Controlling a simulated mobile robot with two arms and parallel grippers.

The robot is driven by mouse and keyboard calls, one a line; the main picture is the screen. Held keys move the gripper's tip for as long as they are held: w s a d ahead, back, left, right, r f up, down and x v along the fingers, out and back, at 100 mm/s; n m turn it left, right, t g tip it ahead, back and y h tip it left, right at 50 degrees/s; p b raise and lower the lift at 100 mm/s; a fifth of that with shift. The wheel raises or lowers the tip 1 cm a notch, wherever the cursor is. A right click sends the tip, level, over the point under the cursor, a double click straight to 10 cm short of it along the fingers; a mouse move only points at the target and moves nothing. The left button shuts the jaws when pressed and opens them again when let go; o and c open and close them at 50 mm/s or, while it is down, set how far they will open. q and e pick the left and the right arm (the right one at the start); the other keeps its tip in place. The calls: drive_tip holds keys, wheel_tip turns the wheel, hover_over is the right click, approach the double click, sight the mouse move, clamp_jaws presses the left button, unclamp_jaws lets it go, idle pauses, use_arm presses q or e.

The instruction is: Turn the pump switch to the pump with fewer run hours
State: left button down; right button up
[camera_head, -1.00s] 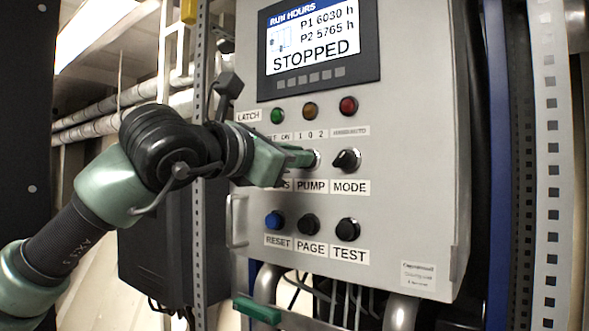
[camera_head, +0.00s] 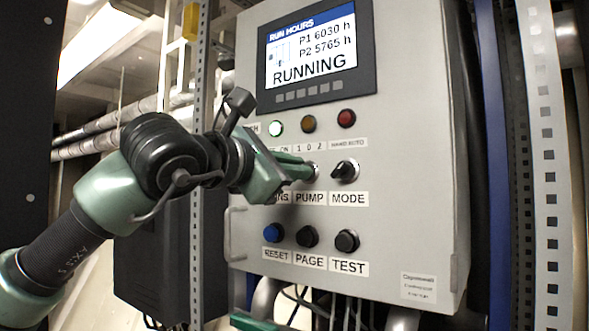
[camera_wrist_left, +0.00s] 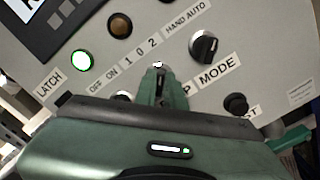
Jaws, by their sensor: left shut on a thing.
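The panel display (camera_head: 318,48) reads P1 6030 h, P2 5765 h and RUNNING. The pump switch (camera_head: 315,168) sits above the PUMP label, under the marks 1 0 2. My left gripper (camera_head: 306,170) is shut on its knob. In the left wrist view the fingers (camera_wrist_left: 160,88) cover most of the switch, and only its top edge (camera_wrist_left: 158,65) shows. I cannot tell which mark its pointer faces. The right gripper cannot be made out.
The green lamp (camera_head: 276,128) is lit; the amber (camera_head: 308,123) and red lamps (camera_head: 346,118) look dark. The MODE switch (camera_head: 345,171) is close on the right. RESET (camera_head: 273,232), PAGE (camera_head: 307,236) and TEST (camera_head: 347,241) buttons are below. A green piece (camera_head: 255,322) shows at the bottom edge.

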use_arm(q)
drive_tip(key=c, duration=1.5)
unclamp_jaws()
drive_tip(key=b+v, duration=0.3)
drive_tip(key=v, duration=0.4)
drive_tip(key=shift+s+a, duration=0.2)
drive_tip(key=shift+s, duration=0.15)
